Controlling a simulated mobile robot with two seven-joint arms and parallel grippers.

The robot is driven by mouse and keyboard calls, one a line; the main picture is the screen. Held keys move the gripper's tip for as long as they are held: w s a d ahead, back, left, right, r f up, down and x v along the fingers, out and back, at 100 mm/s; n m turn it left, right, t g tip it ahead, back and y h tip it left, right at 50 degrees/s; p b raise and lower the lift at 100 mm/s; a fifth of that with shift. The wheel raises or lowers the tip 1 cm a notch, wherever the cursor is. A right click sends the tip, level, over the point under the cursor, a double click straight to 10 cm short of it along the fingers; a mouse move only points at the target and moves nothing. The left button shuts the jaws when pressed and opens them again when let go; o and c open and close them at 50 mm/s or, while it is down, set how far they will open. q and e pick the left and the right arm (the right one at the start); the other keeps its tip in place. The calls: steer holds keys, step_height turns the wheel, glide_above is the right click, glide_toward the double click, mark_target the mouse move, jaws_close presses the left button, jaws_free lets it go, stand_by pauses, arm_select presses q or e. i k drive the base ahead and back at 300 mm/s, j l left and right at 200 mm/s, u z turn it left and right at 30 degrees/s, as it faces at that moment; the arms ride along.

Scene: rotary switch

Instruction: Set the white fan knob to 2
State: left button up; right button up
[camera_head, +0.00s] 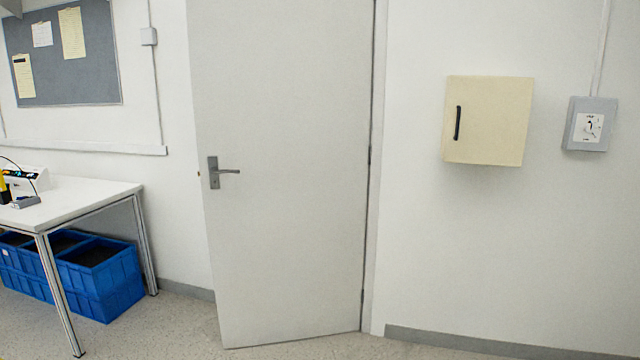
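A small grey box (590,123) is mounted on the white wall at the right edge of the picture. On its front is a white square dial plate (588,128) with a small knob on it and dark markings around it. The markings and the knob's setting are too small to read. A conduit runs up from the top of the box. Neither my left nor my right gripper is in the picture.
A grey door (285,170) with a lever handle stands in the middle. A cream cabinet (489,120) hangs left of the grey box. A white table (90,200) stands at the left over blue crates (103,283). The floor below the box is mostly out of view.

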mark_target(589, 127)
steer(key=u, duration=0.35)
steer(key=i+l, duration=0.15)
steer(key=i, duration=0.45)
steer(key=i+l, duration=0.15)
steer(key=i, duration=0.45)
